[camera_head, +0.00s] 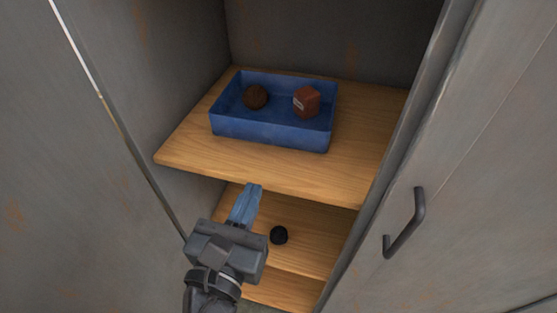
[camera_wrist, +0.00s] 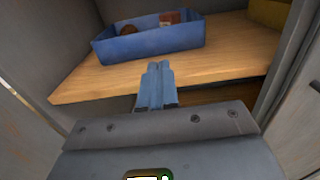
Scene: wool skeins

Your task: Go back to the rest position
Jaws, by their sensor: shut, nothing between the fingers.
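My gripper (camera_head: 247,200) is shut and empty in the head view, in front of the upper shelf's front edge. Its blue fingers lie side by side in the wrist view (camera_wrist: 157,80), pointing toward the shelf. A blue tray (camera_head: 265,134) stands on the upper wooden shelf, beyond my fingertips and apart from them. It also shows in the wrist view (camera_wrist: 150,45). A round brown skein (camera_head: 256,97) lies in the left of the tray. A reddish-brown block-shaped thing (camera_head: 307,102) with a pale label lies in its right.
The upper shelf (camera_head: 360,150) is inside a grey metal cabinet. A grey door with a dark handle (camera_head: 406,228) stands at the right. A yellowish thing (camera_wrist: 272,14) shows at the wrist view's upper right.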

